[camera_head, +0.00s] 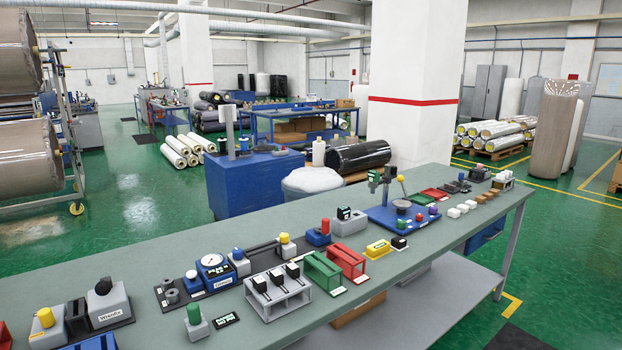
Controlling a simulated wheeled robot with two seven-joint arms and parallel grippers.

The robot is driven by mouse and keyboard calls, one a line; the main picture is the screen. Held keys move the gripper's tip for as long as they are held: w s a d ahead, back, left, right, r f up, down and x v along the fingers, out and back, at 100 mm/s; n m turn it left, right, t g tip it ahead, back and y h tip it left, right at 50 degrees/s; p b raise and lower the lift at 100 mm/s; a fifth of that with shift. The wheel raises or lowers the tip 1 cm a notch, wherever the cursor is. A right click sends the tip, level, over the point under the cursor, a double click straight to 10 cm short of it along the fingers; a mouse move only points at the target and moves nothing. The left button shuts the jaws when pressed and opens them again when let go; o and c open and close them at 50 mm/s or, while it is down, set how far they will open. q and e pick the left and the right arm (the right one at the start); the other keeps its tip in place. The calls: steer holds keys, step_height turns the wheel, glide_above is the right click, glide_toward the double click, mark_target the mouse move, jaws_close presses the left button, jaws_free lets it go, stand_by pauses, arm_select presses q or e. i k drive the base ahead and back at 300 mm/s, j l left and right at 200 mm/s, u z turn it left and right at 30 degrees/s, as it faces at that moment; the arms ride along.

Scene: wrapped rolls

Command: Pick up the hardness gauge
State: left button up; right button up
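I cannot tell for certain which item on the long grey workbench (120,285) is the hardness gauge. A blue device with a round white dial (213,268) stands left of the bench's middle, on a dark mat. Farther right, a green and black stand device (376,180) stands on a blue base plate (400,221) with a small dark cup on it. A yellow block (378,249) lies in front of that plate. Small labels are too blurred to read. Neither of my grippers shows in this view.
A grey rack with black-topped items (277,296), a green frame (322,271) and a red frame (346,260) crowd the bench's middle. Grey blocks (108,302) stand at the left. The bench's back left strip is bare. A blue cabinet (255,182) stands behind.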

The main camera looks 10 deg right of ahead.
mark_target(373, 176)
steer(key=i+l+u, duration=0.15)
steer(key=l+u, duration=0.2)
steer(key=u, duration=0.15)
steer(key=l+u, duration=0.8)
steer(key=u, duration=0.15)
steer(key=i, duration=0.05)
